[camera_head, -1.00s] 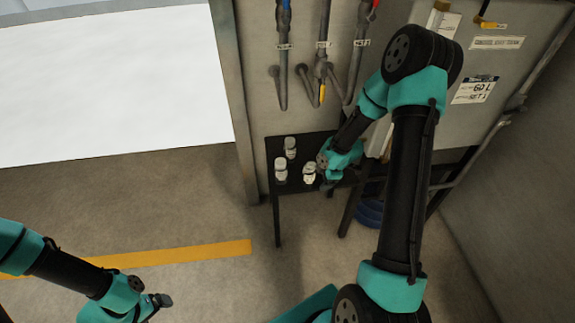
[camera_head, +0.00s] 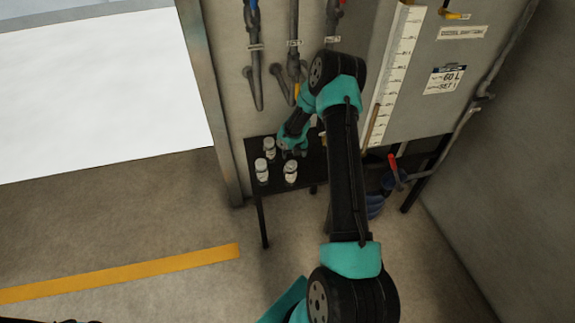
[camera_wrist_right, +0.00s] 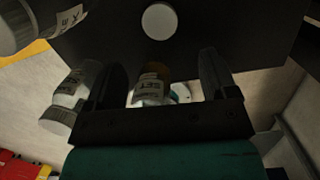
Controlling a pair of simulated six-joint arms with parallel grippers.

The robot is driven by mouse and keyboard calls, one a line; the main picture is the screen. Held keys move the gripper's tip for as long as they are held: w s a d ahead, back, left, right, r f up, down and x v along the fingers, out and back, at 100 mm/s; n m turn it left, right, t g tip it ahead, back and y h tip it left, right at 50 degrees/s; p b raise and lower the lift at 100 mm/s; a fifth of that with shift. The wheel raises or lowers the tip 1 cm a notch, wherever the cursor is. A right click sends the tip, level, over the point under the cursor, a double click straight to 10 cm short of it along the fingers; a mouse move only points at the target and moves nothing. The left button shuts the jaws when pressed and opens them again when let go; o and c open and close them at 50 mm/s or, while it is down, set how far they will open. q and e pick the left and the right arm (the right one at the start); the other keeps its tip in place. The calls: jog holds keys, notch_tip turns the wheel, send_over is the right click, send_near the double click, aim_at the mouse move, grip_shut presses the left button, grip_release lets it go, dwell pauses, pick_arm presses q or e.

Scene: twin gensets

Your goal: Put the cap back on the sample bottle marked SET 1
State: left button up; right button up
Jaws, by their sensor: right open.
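Three small pale bottles stand on the dark table: a back one (camera_head: 269,147), a front left one (camera_head: 262,171) and a front right one (camera_head: 290,172). My right gripper (camera_head: 293,149) is low over the table beside them. In the right wrist view its open fingers (camera_wrist_right: 163,85) stand either side of a bottle with amber contents (camera_wrist_right: 152,78); its label reads SET, the number is unclear, and its top is hidden by the gripper. A white round disc, apparently the cap (camera_wrist_right: 160,21), lies on the dark tabletop. My left gripper is not clearly seen.
A white-capped bottle (camera_wrist_right: 68,100) is just outside one finger, and another labelled bottle (camera_wrist_right: 35,25) is at the upper left. Pipes with valves (camera_head: 294,50) run down the wall behind the table.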

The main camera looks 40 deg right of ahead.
jog(key=shift+w+d+f+n, duration=0.2)
jog(key=shift+w+f+n, duration=0.15)
jog(key=shift+n, duration=0.05)
jog(key=shift+w+d+f, duration=0.1)
jog(key=shift+f, duration=1)
jog(key=shift+w+d+f, duration=0.1)
jog(key=shift+w+f, duration=0.1)
jog(key=shift+f, duration=1.1)
jog(key=shift+w+d+f, duration=0.1)
jog(key=shift+w+f, duration=0.05)
jog(key=shift+f, duration=1.15)
jog(key=c, duration=1)
